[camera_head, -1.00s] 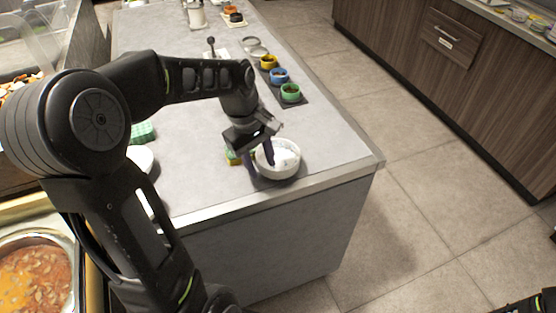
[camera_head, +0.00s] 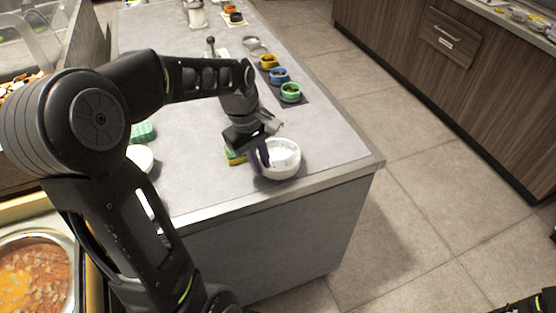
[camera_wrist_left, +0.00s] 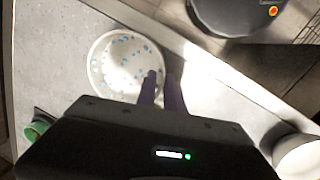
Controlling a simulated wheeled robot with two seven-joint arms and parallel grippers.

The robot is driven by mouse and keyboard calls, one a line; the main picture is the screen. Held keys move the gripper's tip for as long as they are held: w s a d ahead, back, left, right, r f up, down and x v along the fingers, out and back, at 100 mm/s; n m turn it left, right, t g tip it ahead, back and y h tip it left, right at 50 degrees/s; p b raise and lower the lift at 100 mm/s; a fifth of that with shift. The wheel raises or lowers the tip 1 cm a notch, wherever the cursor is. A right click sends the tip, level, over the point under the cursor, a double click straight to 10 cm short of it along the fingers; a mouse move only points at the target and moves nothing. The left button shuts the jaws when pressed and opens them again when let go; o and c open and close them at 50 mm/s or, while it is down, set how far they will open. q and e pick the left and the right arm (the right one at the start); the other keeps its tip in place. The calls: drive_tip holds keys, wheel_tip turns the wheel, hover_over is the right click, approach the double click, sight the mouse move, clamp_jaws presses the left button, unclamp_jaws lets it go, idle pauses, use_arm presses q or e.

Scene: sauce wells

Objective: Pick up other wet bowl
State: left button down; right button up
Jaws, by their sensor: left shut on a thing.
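A white bowl (camera_head: 287,170) stands at the near right corner of the grey counter. In the left wrist view, the same bowl (camera_wrist_left: 112,82) has blue droplets on its inside. My left gripper (camera_head: 262,158) is shut on its near-left rim, one finger inside and one outside; the fingers also show in the left wrist view (camera_wrist_left: 161,92). The bowl appears upright and at the counter surface. Another white bowl (camera_head: 141,156) stands farther left, partly hidden by my left arm.
A green and yellow sponge (camera_head: 235,156) lies just left of the held bowl. The counter's front edge (camera_head: 260,199) is close. A green item (camera_head: 143,131) lies left.

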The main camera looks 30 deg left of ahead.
idle(0.6)
use_arm(q)
wheel_tip(320, 180, up, 10)
idle(0.4)
idle(0.5)
